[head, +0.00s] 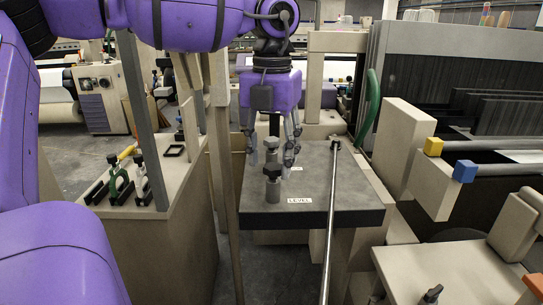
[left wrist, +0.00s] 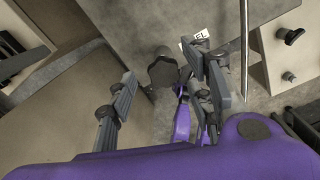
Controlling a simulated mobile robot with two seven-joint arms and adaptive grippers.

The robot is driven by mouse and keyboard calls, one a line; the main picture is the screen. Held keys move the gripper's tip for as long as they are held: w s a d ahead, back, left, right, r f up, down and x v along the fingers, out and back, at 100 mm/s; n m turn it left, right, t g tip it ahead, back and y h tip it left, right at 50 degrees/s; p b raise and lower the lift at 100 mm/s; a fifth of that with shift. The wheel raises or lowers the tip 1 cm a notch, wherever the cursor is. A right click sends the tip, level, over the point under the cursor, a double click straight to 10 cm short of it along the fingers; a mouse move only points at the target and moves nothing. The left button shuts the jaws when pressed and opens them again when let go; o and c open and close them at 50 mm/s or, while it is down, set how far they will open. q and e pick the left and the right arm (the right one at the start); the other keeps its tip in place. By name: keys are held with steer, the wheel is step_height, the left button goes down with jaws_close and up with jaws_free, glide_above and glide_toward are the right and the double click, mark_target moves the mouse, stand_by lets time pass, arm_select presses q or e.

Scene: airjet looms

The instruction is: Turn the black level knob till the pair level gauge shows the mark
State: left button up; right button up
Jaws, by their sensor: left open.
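Two knobs with dark caps on grey stems stand on the dark grey table (head: 350,205) in the head view. The front knob (head: 272,184) is beside a white "LEVEL" label (head: 299,200); the rear knob (head: 272,147) is behind it, near a second, partly hidden label. My left gripper (head: 270,155) points down over the knobs, open, its fingers to either side of the rear one. In the left wrist view a dark knob cap (left wrist: 162,71) lies between the spread fingers, and part of a label (left wrist: 200,36) shows. I cannot make out the pair level gauge. My right gripper is out of view.
A long thin metal rod (head: 331,220) crosses the table's right side. A beige cabinet (head: 160,220) with clamps (head: 118,180) stands at left. Loom parts with yellow and blue blocks (head: 465,171) are at right. The table's front right is clear.

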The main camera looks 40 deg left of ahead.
arm_select(q)
steer(key=shift+r+p, duration=0.9)
steer(key=shift+r, duration=1.75)
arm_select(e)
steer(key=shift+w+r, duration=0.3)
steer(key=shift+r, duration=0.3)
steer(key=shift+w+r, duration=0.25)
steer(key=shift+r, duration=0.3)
arm_select(q)
steer(key=shift+f, duration=0.1)
